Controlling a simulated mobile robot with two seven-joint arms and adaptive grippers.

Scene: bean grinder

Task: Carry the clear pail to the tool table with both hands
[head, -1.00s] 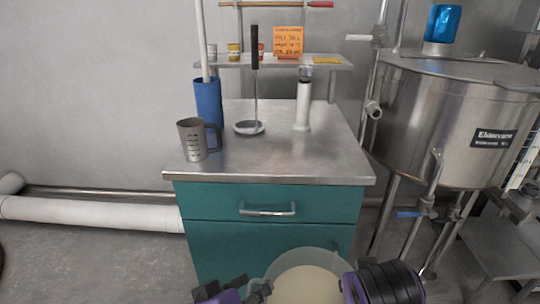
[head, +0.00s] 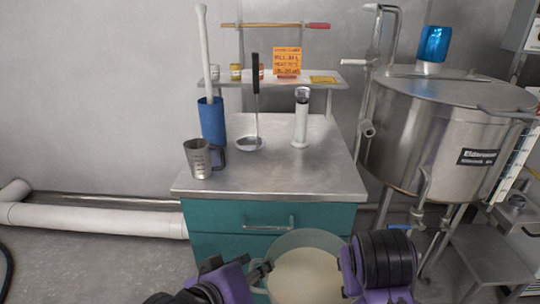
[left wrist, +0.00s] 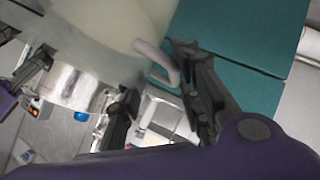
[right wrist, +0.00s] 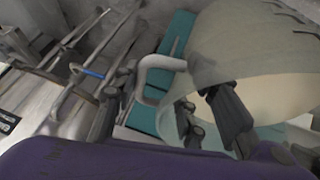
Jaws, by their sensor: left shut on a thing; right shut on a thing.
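The clear pail (head: 285,245) holds a pale cream-coloured filling and hangs upright in front of the tool table (head: 215,188), below its top in the picture. The table has a steel top and teal drawers. My left gripper (head: 262,271) is at the pail's left side. In the left wrist view, its fingers (left wrist: 160,95) are shut around a curved handle (left wrist: 158,60) of the pail. My right gripper (right wrist: 170,95) is shut on the opposite handle (right wrist: 160,64). In the head view, my right wrist hides that grip.
A grey measuring jug (head: 198,160), blue holder (head: 212,122), ladle (head: 249,143) and white cylinder (head: 300,124) stand on the tabletop. Its front right is clear. A steel kettle (head: 425,145) stands right. A white pipe (head: 100,220) runs along the floor at left.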

